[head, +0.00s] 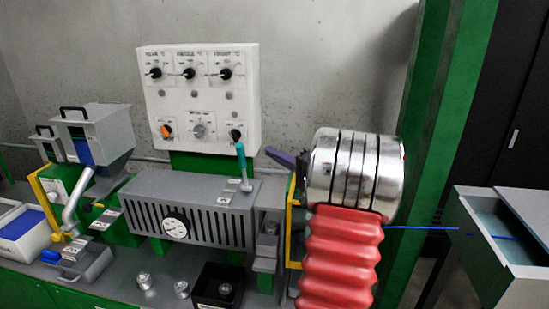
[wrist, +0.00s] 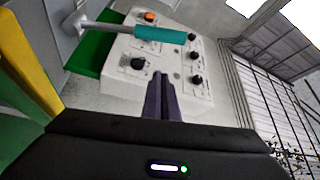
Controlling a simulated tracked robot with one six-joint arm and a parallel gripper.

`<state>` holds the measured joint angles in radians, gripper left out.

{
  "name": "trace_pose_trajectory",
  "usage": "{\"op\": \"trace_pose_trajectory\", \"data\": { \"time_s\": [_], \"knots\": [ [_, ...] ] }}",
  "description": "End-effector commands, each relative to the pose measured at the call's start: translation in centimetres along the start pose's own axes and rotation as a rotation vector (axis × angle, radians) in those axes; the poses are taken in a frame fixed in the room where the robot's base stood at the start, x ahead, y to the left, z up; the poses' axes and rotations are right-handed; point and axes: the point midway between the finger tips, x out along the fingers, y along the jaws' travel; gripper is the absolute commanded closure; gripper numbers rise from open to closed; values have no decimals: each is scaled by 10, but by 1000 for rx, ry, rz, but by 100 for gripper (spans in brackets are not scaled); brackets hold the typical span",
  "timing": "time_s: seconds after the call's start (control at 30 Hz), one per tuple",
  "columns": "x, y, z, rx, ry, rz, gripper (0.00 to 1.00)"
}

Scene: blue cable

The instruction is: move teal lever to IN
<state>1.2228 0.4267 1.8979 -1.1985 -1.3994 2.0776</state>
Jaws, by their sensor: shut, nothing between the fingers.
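The teal lever (head: 240,155) stands nearly upright on top of the grey slotted machine housing (head: 150,195), its tip leaning slightly left. In the wrist view its teal handle (wrist: 160,33) lies across the upper middle on a grey rod. My gripper (head: 272,152) is to the right of the lever in the head view, its dark purple fingers pointing towards it. In the wrist view the fingers (wrist: 161,78) are together and empty, with the handle beyond their tips and a visible gap between. The labels at the lever's base are too small to read.
A white control box (head: 198,95) with several knobs is on the wall behind the lever. A yellow post (head: 293,215) stands right of the housing. A grey hopper (head: 95,135) is at left. A blue cable (head: 425,228) runs to a grey bin (head: 495,250) at right.

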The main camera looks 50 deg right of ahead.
Motion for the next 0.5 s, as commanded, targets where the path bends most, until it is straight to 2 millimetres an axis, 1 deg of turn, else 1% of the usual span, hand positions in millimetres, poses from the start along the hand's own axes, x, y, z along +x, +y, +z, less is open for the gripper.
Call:
{"op": "trace_pose_trajectory", "data": {
  "time_s": [0.03, 0.2, 0.5],
  "knots": [
    [8, 0, 1, 0, -4, -1, 100],
    [34, 0, 1, -1, -3, -1, 100],
    [68, 0, 0, -1, -1, 0, 100]
  ]
}}
